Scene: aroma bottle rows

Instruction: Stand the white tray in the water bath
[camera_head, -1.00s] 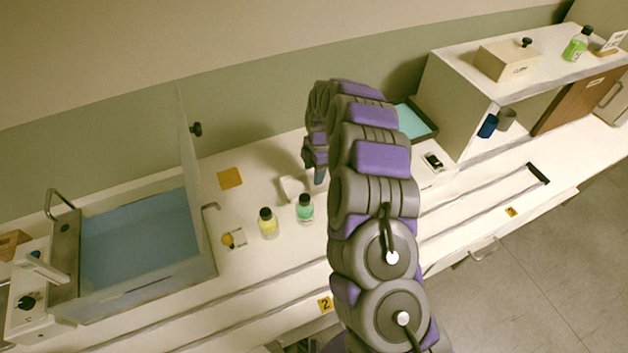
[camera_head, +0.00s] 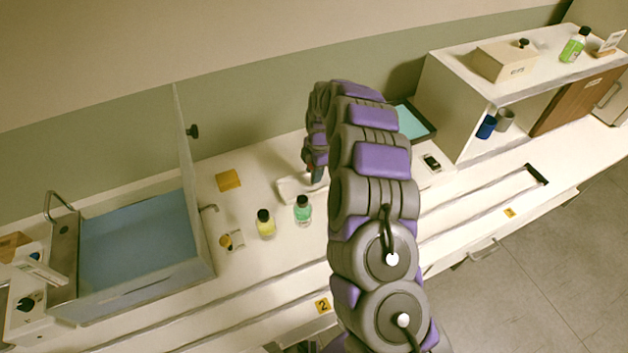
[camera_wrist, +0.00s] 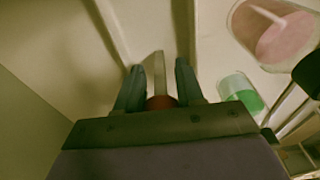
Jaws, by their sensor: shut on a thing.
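The white tray (camera_head: 291,190) is on or just above the counter behind the green bottle, partly hidden by my arm. My gripper (camera_head: 316,176) is at its right end, with a small red part between the fingers. In the wrist view, my gripper (camera_wrist: 158,82) is shut around a pale upright strip with a reddish-brown round part (camera_wrist: 162,102) at its base, seemingly the tray's handle. I cannot tell whether the tray is clear of the counter. The water bath (camera_head: 150,285) stands at the left, with blue water and its clear lid (camera_head: 187,140) standing open.
A yellow bottle (camera_head: 265,225) and a green bottle (camera_head: 303,211) stand in front of the tray. A small yellow-topped item (camera_head: 227,242) is near the bath's tap. An orange square (camera_head: 228,180) lies behind. A shelf unit (camera_head: 455,105) is right. The wrist view shows pink contents (camera_wrist: 285,38) in a clear vessel.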

